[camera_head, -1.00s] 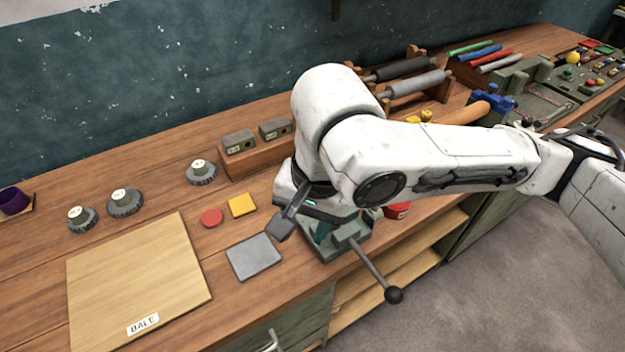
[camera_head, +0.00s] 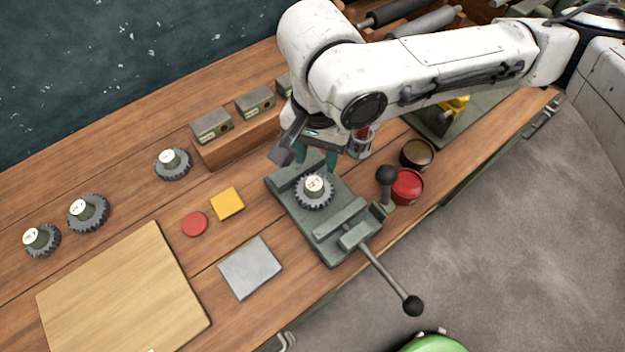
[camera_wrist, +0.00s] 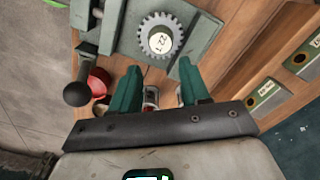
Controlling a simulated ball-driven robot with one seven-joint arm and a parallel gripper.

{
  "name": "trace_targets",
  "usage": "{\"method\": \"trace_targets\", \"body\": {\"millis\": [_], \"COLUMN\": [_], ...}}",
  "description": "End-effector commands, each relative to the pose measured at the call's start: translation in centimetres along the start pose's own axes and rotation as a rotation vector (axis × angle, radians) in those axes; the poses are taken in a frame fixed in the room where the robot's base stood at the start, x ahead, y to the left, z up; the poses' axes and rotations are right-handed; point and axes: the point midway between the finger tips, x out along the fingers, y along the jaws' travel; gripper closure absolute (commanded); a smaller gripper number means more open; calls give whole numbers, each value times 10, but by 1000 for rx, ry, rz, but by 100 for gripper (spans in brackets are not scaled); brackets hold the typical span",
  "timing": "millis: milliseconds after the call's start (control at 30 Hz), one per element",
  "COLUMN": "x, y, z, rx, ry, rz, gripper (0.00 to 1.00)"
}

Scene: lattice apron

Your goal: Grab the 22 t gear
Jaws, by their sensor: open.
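A dark toothed gear with a green hub and a pale label (camera_head: 315,187) sits on the green vise (camera_head: 345,215) in the head view. In the wrist view the same gear (camera_wrist: 160,40) shows a label that seems to read 22. My gripper (camera_head: 318,160) is just behind the gear in the head view, its green fingers partly hidden by the wrist. In the wrist view my gripper (camera_wrist: 158,82) is open and empty, with the gear beyond the fingertips.
Three similar gears stand on the bench at left, one of them nearest the vise (camera_head: 172,164). A wooden board (camera_head: 125,295), a grey plate (camera_head: 250,268), a yellow square (camera_head: 227,204) and a red disc (camera_head: 194,223) lie nearby. A red tin (camera_head: 406,187) is right of the vise.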

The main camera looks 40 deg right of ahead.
Motion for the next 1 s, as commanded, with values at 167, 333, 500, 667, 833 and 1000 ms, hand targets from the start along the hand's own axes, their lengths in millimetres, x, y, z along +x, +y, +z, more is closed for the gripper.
{"method": "trace_targets", "body": {"millis": [167,333,500,667,833,1000], "x": [22,31,53,73,79,78], "y": [0,-1,-2,-2,-2,-2], "z": [0,1,4,5,5,5], "rx": [1,0,-1,-1,-2,-1], "ry": [-1,0,1,1,1,1], "rz": [1,0,2,1,-1,-1], "gripper": [54,54,54,54,54,56]}}
